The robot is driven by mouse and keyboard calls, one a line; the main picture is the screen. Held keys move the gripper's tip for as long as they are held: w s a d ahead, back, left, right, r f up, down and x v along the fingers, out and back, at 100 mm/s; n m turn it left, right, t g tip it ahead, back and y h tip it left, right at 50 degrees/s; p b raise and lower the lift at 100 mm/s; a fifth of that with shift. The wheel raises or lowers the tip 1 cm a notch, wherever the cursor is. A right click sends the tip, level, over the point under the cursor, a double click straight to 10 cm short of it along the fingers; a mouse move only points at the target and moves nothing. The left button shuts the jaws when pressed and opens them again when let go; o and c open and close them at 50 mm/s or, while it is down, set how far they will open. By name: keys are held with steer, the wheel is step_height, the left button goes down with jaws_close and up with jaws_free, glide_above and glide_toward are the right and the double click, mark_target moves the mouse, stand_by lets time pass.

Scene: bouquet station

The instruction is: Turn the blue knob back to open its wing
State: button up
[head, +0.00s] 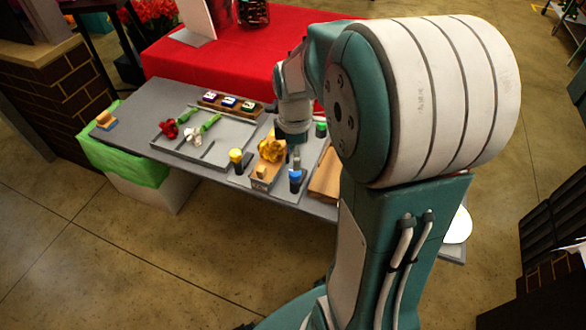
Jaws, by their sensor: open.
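The blue knob (295,174) sits on top of a dark post near the front edge of the grey table. My gripper (296,158) points down just above the blue knob. Its fingers are small and dark here, and I cannot tell whether they touch the knob. A wooden fixture (259,185) stands just left of the knob, with a yellow flower (271,149) in it. Which of its parts is the blue knob's wing I cannot tell. A yellow knob (236,155) stands to the left and a green knob (321,127) behind to the right.
A grey tray (227,143) holds a red flower (169,129) and a white flower (193,136). A wooden rack (211,104) with several small blocks lies behind it. A wooden board (327,176) lies right of the blue knob. My arm hides the table's right part.

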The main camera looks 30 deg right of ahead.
mark_target(295, 175)
step_height(295, 175, down, 6)
steer(key=shift+s+r, duration=0.1)
steer(key=shift+r, duration=0.1)
steer(key=shift+a, duration=0.1)
jaws_close()
